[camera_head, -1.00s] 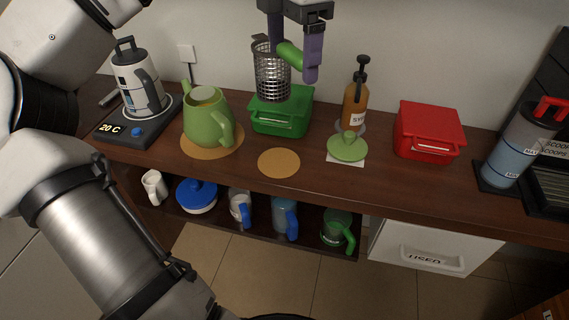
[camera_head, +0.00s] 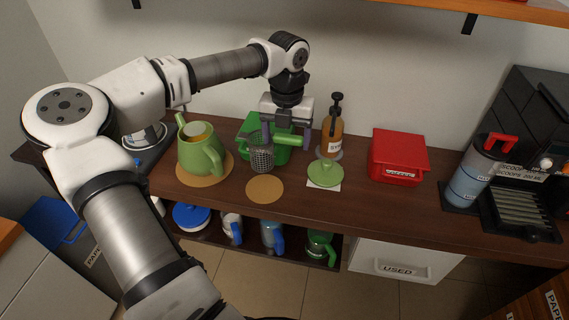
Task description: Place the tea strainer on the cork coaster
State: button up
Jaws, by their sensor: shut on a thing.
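The tea strainer is a grey metal mesh basket (camera_head: 262,158) with a green handle. My gripper (camera_head: 289,137) is shut on that green handle, with the basket hanging upright to its left. The basket is in front of the green box and over or just behind the back edge of the bare cork coaster (camera_head: 264,191). I cannot tell how far above the counter its bottom is. The coaster is a flat tan disc near the counter's front edge, with nothing on it. A green teapot (camera_head: 199,156) stands on another cork disc (camera_head: 187,178) to the left.
The green box (camera_head: 249,126) is close behind the strainer. A brown pump bottle (camera_head: 332,136) and a green lid (camera_head: 325,173) on a white square are to the right. A red box (camera_head: 398,157) stands farther right. The counter is bare between the coaster and lid.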

notch_tip(320, 180, down, 10)
jog(key=p, duration=0.1)
jog(key=shift+p, duration=0.3)
jog(key=o, duration=1.3)
jog(key=shift+c, duration=0.2)
notch_tip(320, 180, up, 12)
jog(key=b, duration=0.3)
jog(key=shift+r, duration=0.15)
jog(key=shift+d, duration=0.1)
